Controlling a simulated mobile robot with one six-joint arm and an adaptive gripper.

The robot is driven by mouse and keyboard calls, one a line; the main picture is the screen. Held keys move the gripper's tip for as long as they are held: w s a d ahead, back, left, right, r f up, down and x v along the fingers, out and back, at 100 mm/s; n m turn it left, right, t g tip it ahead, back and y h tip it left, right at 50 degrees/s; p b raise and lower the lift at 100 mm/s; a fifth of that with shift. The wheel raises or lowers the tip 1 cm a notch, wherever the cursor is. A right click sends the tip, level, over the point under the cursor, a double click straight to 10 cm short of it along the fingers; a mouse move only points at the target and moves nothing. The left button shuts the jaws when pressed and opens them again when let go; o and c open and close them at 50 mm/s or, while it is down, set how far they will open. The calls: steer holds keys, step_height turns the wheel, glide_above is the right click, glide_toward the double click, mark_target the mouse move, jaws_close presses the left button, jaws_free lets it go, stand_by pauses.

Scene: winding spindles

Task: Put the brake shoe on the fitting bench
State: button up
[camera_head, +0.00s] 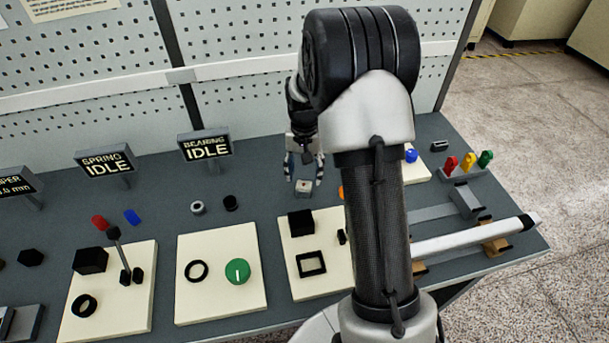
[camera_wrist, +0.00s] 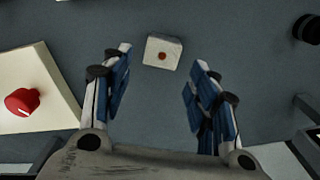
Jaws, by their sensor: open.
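A small pale block with a reddish-brown dot on top (camera_head: 303,188) lies on the grey bench top (camera_head: 265,200). I cannot tell from its looks whether it is the brake shoe, and no other thing is plainly one. It also shows in the wrist view (camera_wrist: 162,52), just beyond the fingertips and between their lines. My gripper (camera_head: 304,178) points down above the block, with its blue-padded fingers spread apart. In the wrist view my gripper (camera_wrist: 160,64) is open and empty, and neither finger touches the block. No surface is labelled as the fitting bench.
Cream panels carry a green dial (camera_head: 238,271), a black block (camera_head: 301,222) and a lever (camera_head: 118,248). Signs reading SPRING IDLE (camera_head: 106,163) and BEARING IDLE (camera_head: 206,147) stand behind. A pale rod (camera_head: 470,238) lies on supports at right. A perforated wall (camera_head: 85,60) rises behind.

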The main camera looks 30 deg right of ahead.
step_height(320, 180, up, 9)
steer(key=p, duration=0.3)
step_height(320, 180, up, 8)
steer(key=n+t, duration=0.1)
steer(key=n, duration=0.1)
glide_above(304, 181)
steer(key=s+a, duration=0.4)
steer(key=s+a+r+n+t, duration=0.1)
steer(key=s+a+r+n, duration=0.2)
steer(key=s, duration=0.8)
steer(key=s+a+r+n+t, duration=0.2)
steer(key=s+a+r, duration=0.2)
steer(key=s+a, duration=0.3)
steer(key=s, duration=0.5)
steer(key=shift+a+n+t, duration=0.3)
steer(key=shift+a+n, duration=0.05)
steer(key=shift+n, duration=0.05)
